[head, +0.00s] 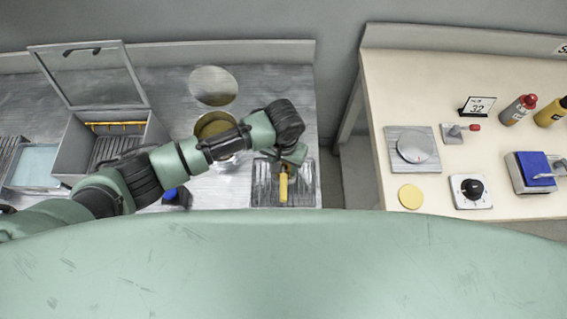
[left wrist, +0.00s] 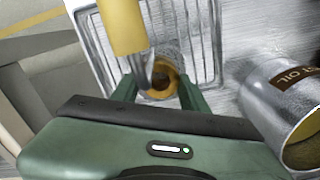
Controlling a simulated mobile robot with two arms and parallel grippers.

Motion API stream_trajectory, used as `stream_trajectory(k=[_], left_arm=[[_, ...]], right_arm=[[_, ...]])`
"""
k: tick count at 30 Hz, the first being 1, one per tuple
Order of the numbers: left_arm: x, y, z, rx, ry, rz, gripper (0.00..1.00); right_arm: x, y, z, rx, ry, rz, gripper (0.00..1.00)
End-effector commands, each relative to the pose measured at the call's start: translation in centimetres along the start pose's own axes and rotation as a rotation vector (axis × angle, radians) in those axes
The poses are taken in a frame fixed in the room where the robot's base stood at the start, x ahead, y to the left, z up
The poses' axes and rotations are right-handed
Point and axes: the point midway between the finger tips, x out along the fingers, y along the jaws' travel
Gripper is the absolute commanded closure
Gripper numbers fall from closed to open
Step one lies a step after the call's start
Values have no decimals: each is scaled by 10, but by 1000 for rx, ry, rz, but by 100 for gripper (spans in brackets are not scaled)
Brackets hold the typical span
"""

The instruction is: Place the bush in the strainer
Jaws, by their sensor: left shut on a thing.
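My left gripper (head: 287,165) is over the ribbed metal tray (head: 306,190) at the right end of the steel counter. In the left wrist view its two green fingers (left wrist: 161,88) are shut on a small bronze-coloured ring, the bush (left wrist: 166,76), with a dark hole. My right gripper is not in view.
An oil pot (left wrist: 282,92) stands just right of the fingers in the left wrist view. A round metal disc (head: 213,86) lies behind it. An open-lidded box (head: 65,155) is at the left. A gap separates the counter from the wooden table (head: 440,100).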

Motion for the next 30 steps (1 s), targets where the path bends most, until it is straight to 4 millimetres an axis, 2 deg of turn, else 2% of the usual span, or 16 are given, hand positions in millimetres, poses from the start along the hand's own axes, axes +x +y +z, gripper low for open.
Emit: stream_trajectory(k=[17, 18, 20, 26, 30], left_arm=[[15, 1, 3, 0, -5, 1, 100], [17, 0, 4, 0, -8, 0, 53], [17, 0, 4, 0, -9, 0, 37], [14, 0, 4, 0, -9, 1, 34], [-2, 0, 4, 0, -8, 1, 34]], right_arm=[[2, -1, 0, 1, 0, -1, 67], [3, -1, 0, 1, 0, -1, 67], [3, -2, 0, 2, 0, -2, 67], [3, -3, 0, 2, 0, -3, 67], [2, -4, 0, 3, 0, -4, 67]])
